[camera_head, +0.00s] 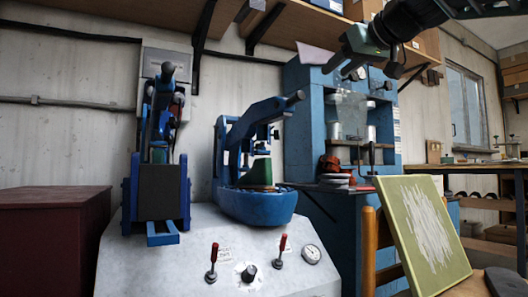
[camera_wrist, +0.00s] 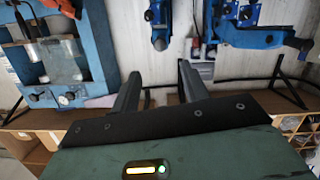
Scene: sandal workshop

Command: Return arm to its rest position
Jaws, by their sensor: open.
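My arm reaches in from the top right of the head view. My gripper (camera_head: 342,66) is raised high, in front of the upper part of the blue cabinet-like press (camera_head: 305,120). In the wrist view the two dark fingers of my gripper (camera_wrist: 157,85) are apart, with nothing between them. The wrist view looks upside down, with the shelf at its bottom and the machines at its top.
Wooden wall shelves (camera_head: 285,25) with boxes run close behind my gripper. Below stand a blue lever press (camera_head: 158,190) and a blue boat-shaped press (camera_head: 255,205) on a grey console (camera_head: 190,265). A green framed panel (camera_head: 425,235) leans at the right.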

